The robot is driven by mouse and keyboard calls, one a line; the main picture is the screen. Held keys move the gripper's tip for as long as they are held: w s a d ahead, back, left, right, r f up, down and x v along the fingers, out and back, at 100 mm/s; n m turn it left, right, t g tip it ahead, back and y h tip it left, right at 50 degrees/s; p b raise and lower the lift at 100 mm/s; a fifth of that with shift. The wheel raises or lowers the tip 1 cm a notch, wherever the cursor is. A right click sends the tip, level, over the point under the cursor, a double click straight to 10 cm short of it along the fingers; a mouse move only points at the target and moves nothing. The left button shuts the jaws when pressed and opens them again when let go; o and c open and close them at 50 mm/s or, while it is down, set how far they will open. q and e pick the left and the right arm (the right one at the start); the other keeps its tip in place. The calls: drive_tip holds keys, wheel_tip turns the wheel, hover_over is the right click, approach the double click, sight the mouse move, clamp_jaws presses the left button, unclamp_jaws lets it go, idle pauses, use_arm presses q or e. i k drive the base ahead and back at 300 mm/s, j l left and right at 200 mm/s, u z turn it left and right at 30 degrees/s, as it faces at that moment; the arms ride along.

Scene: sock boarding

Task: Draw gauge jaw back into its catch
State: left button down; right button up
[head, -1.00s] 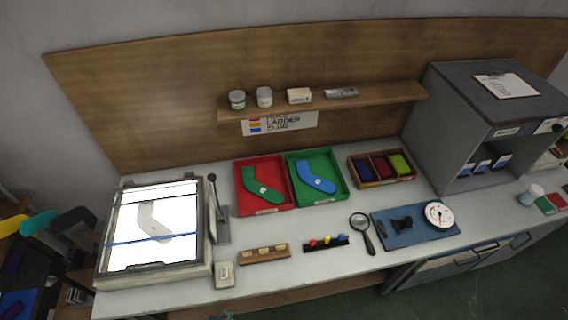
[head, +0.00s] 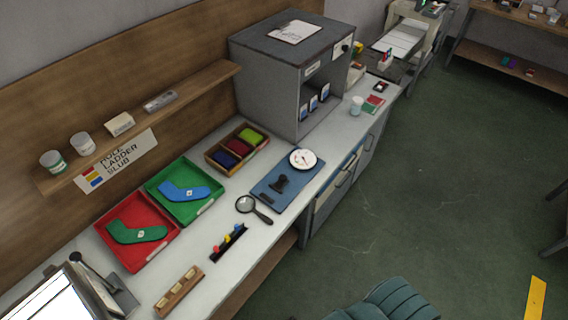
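A blue gauge plate (head: 299,185) lies on the bench near its front edge. A round white dial (head: 302,159) sits at its far end, and a small black block (head: 281,183), which may be the jaw, stands near its middle. A dark flat piece (head: 267,198) lies at the plate's near end. I cannot make out the catch or whether the jaw is in it. Neither of my grippers is in view.
A magnifying glass (head: 252,207) lies just left of the plate. Red (head: 127,259) and green (head: 205,209) trays hold sock shapes. A grey cabinet (head: 271,84) stands behind. A green padded seat (head: 385,302) is on the floor in front, with open floor to the right.

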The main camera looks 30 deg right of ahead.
sight(280, 183)
drive_tip(key=z, duration=0.95)
drive_tip(key=i+l, duration=0.1)
drive_tip(key=l, duration=0.2)
